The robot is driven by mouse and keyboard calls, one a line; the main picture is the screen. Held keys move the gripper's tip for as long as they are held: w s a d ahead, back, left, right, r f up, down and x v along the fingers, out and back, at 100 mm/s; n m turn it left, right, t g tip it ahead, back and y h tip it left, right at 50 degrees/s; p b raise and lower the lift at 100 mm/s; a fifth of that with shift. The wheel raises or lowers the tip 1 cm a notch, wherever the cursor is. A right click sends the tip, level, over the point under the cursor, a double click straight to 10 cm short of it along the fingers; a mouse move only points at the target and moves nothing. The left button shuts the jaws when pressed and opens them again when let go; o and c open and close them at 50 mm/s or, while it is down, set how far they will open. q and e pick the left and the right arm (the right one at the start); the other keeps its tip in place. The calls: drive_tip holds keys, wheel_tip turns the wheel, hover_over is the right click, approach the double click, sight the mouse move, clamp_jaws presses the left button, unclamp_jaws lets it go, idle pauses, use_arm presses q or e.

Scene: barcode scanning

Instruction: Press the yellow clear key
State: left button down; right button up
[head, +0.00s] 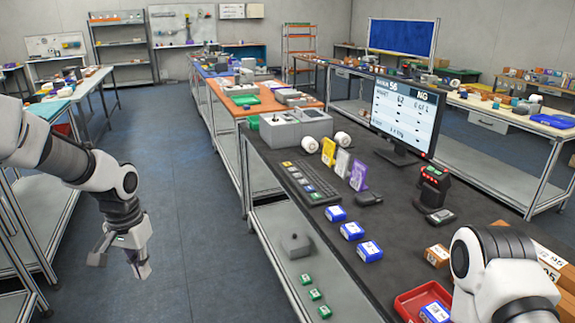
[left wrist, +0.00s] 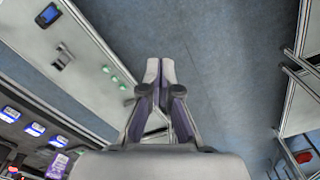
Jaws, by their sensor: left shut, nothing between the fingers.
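The keyboard (head: 307,183) lies on the dark bench top, towards its left edge. A small yellowish key (head: 287,164) shows near its far end, too small to read. My left gripper (head: 141,268) hangs over the floor, left of the bench and well apart from the keyboard. In the left wrist view its fingers (left wrist: 160,72) are together, with nothing between them. My right arm enters at the lower right of the head view; its gripper is out of view.
A monitor (head: 404,112) showing "NG" stands behind the keyboard. Several blue-white boxes (head: 352,230), a scanner on a stand (head: 433,186) and a red tray (head: 424,296) are on the bench. A lower shelf (head: 290,270) juts out below. The aisle floor (head: 185,190) is clear.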

use_arm(q)
drive_tip(key=s+d+f, duration=0.3)
drive_tip(key=s+f, duration=0.1)
drive_tip(key=f, duration=0.6)
drive_tip(key=s+d+f, duration=0.3)
drive_tip(key=s+f, duration=0.1)
drive_tip(key=f, duration=0.5)
drive_tip(key=s+d+f, duration=0.1)
drive_tip(key=s+f, duration=0.5)
drive_tip(key=s, duration=0.4)
drive_tip(key=s+d+f+n, duration=0.1)
drive_tip(key=s+f, duration=0.4)
drive_tip(key=s, duration=0.4)
drive_tip(key=shift+s+d+f, duration=0.25)
drive_tip(key=shift+s+f, duration=0.1)
drive_tip(key=shift+f, duration=0.05)
